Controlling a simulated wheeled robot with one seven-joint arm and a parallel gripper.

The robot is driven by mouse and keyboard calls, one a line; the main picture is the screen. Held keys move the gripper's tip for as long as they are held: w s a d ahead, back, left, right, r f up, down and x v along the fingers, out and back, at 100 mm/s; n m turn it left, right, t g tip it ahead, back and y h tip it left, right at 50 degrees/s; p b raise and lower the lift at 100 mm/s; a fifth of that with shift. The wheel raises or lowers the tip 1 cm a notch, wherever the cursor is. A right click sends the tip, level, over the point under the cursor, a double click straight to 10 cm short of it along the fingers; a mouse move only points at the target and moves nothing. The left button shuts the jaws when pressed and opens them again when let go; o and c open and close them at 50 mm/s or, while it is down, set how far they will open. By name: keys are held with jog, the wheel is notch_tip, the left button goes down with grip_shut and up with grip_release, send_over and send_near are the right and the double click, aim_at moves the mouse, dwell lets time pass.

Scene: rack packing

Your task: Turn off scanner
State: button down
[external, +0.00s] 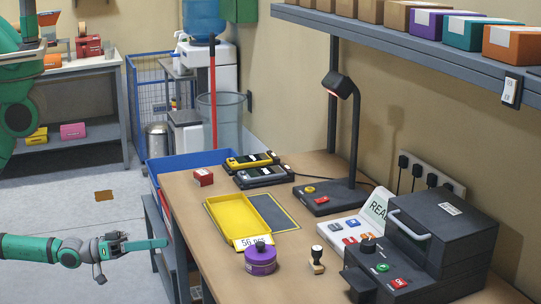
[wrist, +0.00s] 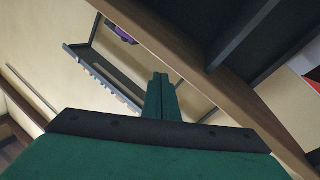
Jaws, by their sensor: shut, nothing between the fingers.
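A black stand with a bent neck and a head glowing red underneath, which looks like the scanner (external: 341,130), stands at the back of the wooden table in the external view. Its base (external: 325,200) carries a yellow and a red button; I cannot read any label on them. My gripper (external: 166,243) is at the lower left, beside the table's left edge, pointing right and well apart from the scanner. Its green fingers are together and empty, as the wrist view (wrist: 160,78) also shows. I cannot make out the scanner in the wrist view.
On the table (external: 215,258) are a yellow tray (external: 222,238), yellow and black devices (external: 262,175), a purple jar (external: 260,262), a stamp (external: 317,262) and a black machine (external: 440,237) with green and red buttons. A shelf of boxes (external: 420,45) overhangs the back.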

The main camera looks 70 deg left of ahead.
jog(key=w+d+r+m+g+h, duration=0.25)
jog(key=d+r+h, duration=0.25)
jog(key=d, duration=0.6)
jog(key=w+d+r+m+g+h, duration=0.1)
jog(key=w+d+r+m+h, duration=0.15)
jog(key=d+r+h, duration=0.65)
jog(key=w+d+r+m+g+h, duration=0.1)
jog(key=w+d+r+g, duration=0.15)
jog(key=d, duration=1.15)
jog(key=w+a+f+n+y, duration=0.1)
jog(key=w+a+n+y, duration=0.35)
jog(key=w, duration=0.65)
jog(key=w+a+n+y, duration=0.3)
jog(key=w+a+y, duration=0.15)
jog(key=w, duration=0.75)
jog(key=w+a+f+n+y, duration=0.1)
jog(key=w+a+n+y, duration=0.2)
jog(key=w+y, duration=0.55)
jog(key=w+a+r+m+g+y, duration=0.2)
jog(key=w+a+g, duration=0.1)
jog(key=w+a, duration=0.9)
jog(key=s+a+r+m+g, duration=0.2)
jog(key=a+g, duration=0.1)
jog(key=a, duration=0.2)
jog(key=s+a+r+m+g+y, duration=0.1)
jog(key=s+a+r+g, duration=0.1)
jog(key=a, duration=0.4)
jog(key=shift+s+a+m+g, duration=0.3)
jog(key=shift+s+m+g, duration=0.1)
jog(key=shift+s, duration=0.2)
